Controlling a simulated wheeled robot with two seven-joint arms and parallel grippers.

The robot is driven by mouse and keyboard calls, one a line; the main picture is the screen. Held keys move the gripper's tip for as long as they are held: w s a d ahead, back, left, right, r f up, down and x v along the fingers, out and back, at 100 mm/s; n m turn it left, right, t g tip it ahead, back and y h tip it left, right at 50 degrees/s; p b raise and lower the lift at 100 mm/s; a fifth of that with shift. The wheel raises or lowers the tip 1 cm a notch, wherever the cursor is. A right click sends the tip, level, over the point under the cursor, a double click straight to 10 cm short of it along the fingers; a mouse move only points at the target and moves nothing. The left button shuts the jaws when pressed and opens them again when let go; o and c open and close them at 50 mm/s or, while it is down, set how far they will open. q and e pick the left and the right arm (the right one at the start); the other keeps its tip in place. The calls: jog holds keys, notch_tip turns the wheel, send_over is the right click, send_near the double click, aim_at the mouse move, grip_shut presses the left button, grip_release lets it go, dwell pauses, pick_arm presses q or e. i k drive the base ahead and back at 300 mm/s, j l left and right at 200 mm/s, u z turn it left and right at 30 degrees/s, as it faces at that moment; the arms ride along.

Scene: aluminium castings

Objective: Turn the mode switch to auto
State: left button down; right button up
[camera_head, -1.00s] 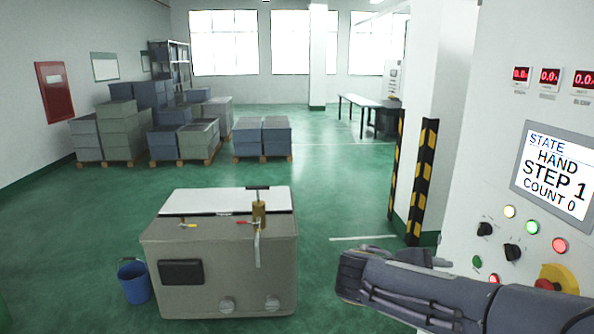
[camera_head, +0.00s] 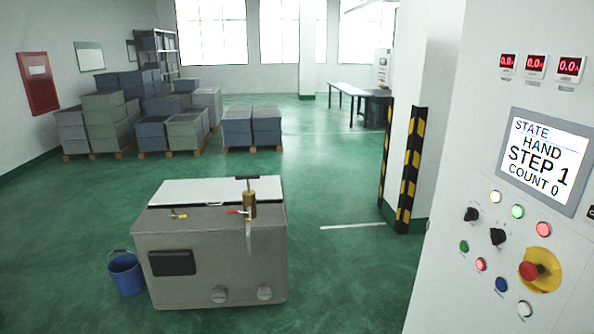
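The control panel (camera_head: 465,150) stands at the right. Its screen (camera_head: 544,161) reads STATE HAND, STEP 1, COUNT 0. Two black rotary switches are on the panel below the screen: an upper left one (camera_head: 471,214) and a lower right one (camera_head: 497,237). Their labels are too small to read, so I cannot tell which one is the mode switch. No gripper or arm of mine is in view.
Lamps and buttons surround the switches, with a red emergency stop (camera_head: 531,271) on a yellow plate. A grey machine box (camera_head: 210,262) and a blue bucket (camera_head: 126,275) stand on the green floor. A striped post (camera_head: 411,170) stands left of the panel.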

aim_at(471, 213)
jog(key=z, duration=1.4)
jog(key=i+j+u, duration=0.25)
jog(key=j+u, duration=0.3)
jog(key=i+j+u, duration=0.25)
jog(key=j, duration=0.15)
